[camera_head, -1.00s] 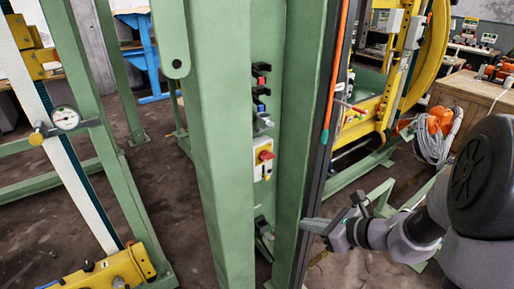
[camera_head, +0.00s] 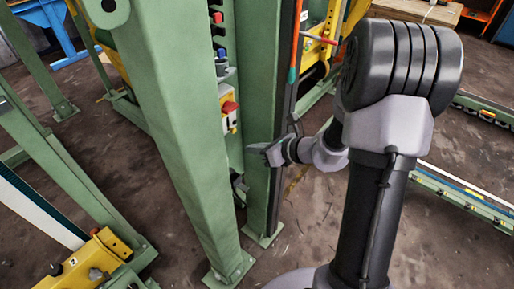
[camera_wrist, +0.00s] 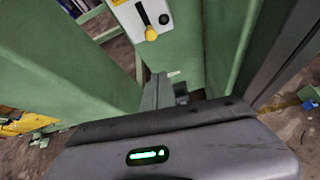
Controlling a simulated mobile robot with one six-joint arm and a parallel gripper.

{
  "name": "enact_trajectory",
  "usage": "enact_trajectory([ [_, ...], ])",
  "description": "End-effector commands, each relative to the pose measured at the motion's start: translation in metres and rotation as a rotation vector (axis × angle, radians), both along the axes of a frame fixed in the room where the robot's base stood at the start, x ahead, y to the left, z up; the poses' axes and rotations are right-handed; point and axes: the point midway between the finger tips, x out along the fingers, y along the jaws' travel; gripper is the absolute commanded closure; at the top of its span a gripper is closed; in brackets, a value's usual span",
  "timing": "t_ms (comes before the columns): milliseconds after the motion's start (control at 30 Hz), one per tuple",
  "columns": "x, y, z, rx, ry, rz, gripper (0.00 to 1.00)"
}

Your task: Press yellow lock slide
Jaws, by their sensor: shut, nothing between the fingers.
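In the wrist view a small yellow knob (camera_wrist: 151,33) sits at the lower end of a white plate (camera_wrist: 140,16) with a dark slot. I cannot tell for sure whether this is the lock slide. My gripper (camera_wrist: 170,88) is shut and empty, pointing at the green column below that plate, apart from the knob. In the head view my gripper (camera_head: 262,150) is beside the green column, below and right of a yellow-and-white switch box (camera_head: 228,112) with a red knob. The small yellow knob is not clear in the head view.
Green columns (camera_head: 165,110) stand close around my gripper. A yellow block (camera_head: 95,258) on a green frame is at lower left. A dark rail with an orange-and-green strip (camera_head: 293,55) runs up the right column. Bare floor (camera_head: 300,225) lies in front and right.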

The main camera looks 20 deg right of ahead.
Motion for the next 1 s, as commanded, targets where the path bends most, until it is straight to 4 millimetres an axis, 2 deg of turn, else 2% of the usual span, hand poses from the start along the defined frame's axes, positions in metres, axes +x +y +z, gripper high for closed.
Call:
enact_trajectory([
  [33, 0.008, 0.007, -0.010, 0.000, -0.001, 0.004, 1.00],
  [267, 0.043, 0.030, -0.035, 0.000, -0.001, 0.003, 1.00],
  [300, 0.045, 0.027, -0.021, -0.002, -0.005, 0.001, 1.00],
  [333, 0.046, 0.027, -0.015, -0.002, -0.005, 0.001, 1.00],
  [500, 0.050, 0.026, 0.005, -0.001, -0.003, 0.000, 1.00],
  [900, 0.051, 0.026, 0.010, 0.000, 0.000, 0.000, 1.00],
  [1000, 0.051, 0.026, 0.017, -0.001, 0.000, 0.001, 1.00],
])
